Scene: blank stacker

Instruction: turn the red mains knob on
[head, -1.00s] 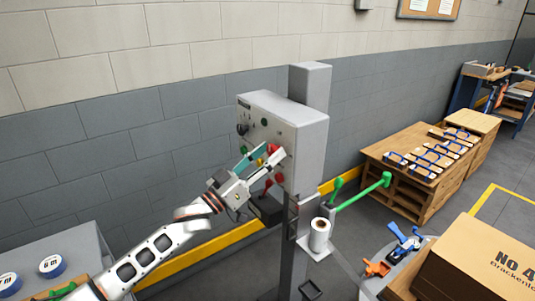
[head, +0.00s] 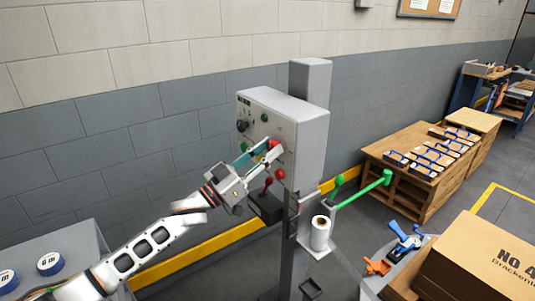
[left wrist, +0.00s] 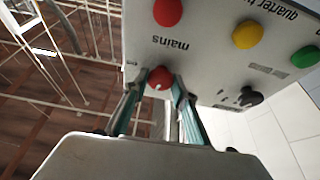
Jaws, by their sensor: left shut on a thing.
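The red mains knob (left wrist: 159,78) sits on the grey control panel (left wrist: 215,75), beside the upside-down word "mains" in the left wrist view. My left gripper (left wrist: 156,92) is shut on it, with one teal-padded finger on each side. In the head view the gripper (head: 264,154) reaches the panel front from the left, and red of the knob (head: 273,144) shows at its fingertips. The fingers partly cover the knob, and I cannot tell which way it is turned. My right gripper is in neither view.
The panel also carries a red dome (left wrist: 167,11), a yellow dome (left wrist: 246,34), a green dome (left wrist: 305,57) and a black knob (left wrist: 250,97). A dark box with a red-tipped lever (head: 266,203) is below. A green-handled lever (head: 362,191) projects right of the post.

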